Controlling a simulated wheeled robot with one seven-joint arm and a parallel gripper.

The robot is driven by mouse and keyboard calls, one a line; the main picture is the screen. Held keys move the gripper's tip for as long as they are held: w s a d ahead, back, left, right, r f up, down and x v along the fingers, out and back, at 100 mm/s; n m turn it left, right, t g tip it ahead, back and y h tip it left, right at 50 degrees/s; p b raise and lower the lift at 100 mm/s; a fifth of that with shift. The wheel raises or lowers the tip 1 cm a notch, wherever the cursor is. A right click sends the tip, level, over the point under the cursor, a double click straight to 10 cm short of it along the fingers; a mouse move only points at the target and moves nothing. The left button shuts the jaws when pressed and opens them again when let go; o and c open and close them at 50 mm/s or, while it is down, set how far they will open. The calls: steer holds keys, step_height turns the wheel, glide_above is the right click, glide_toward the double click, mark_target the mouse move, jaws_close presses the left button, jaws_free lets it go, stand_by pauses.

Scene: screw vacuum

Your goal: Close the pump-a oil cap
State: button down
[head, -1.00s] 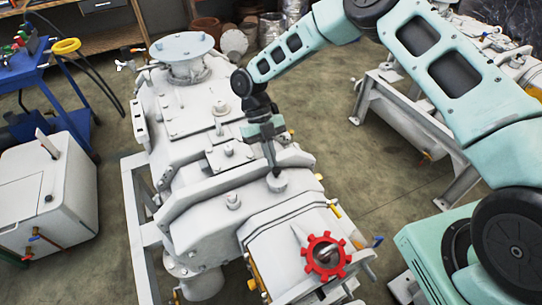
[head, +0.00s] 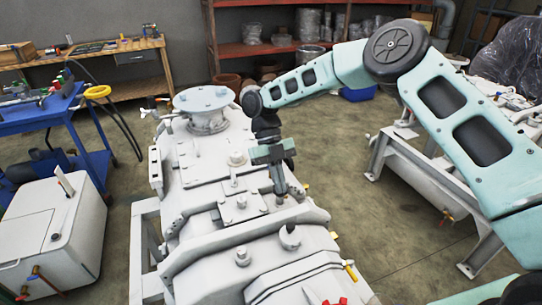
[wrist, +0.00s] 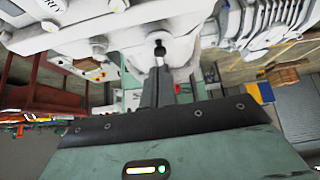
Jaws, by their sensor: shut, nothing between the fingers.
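The large grey-white pump (head: 195,225) fills the middle of the head view. A round cap with a small upright stem (head: 290,238) sits on its near top; it may be the oil cap, but no label is legible. Similar small fittings stand nearby, one at front left (head: 242,257) and one farther back (head: 237,158). My gripper (head: 280,203) points down above the pump, just behind the stemmed cap and apart from it. Its fingers are together and empty. In the wrist view the narrow dark fingers (wrist: 159,88) point toward pale pump parts.
A red handwheel (head: 335,301) is cut off at the bottom edge. A white box (head: 50,235) and blue cart (head: 70,120) stand left. Another machine stands right beyond open floor (head: 350,190). Shelves and a workbench line the back.

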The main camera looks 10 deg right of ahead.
steer(key=b+v, duration=0.1)
steer(key=v, duration=0.8)
steer(key=shift+a+f+b, duration=0.2)
steer(key=shift+b, duration=0.1)
steer(key=c, duration=1.3)
jaws_free()
steer(key=shift+w+d+r, duration=0.15)
steer(key=shift+w+r, duration=0.1)
steer(key=shift+w, duration=0.05)
steer(key=shift+o, duration=0.3)
steer(key=s+d+m+t+y+p, duration=0.2)
steer(key=d+m+t+y+p, duration=0.1)
steer(key=d+m, duration=0.3)
steer(key=shift+s+m+p, duration=0.4)
steer(key=shift+m+p, duration=0.05)
steer(key=shift+m, duration=0.65)
steer(key=s+d+r+m+t+y+p, duration=0.2)
steer(key=s+d+m+t+y+p, duration=0.15)
steer(key=s+m, duration=0.7)
glide_toward(291, 225)
steer(key=shift+n+t+h, duration=0.25)
steer(key=shift+t, duration=0.1)
steer(key=x, duration=0.8)
steer(key=shift+s+a+f, duration=0.1)
steer(key=shift+s+a, duration=0.1)
steer(key=shift+s, duration=0.15)
steer(key=shift+p, duration=0.3)
jaws_close()
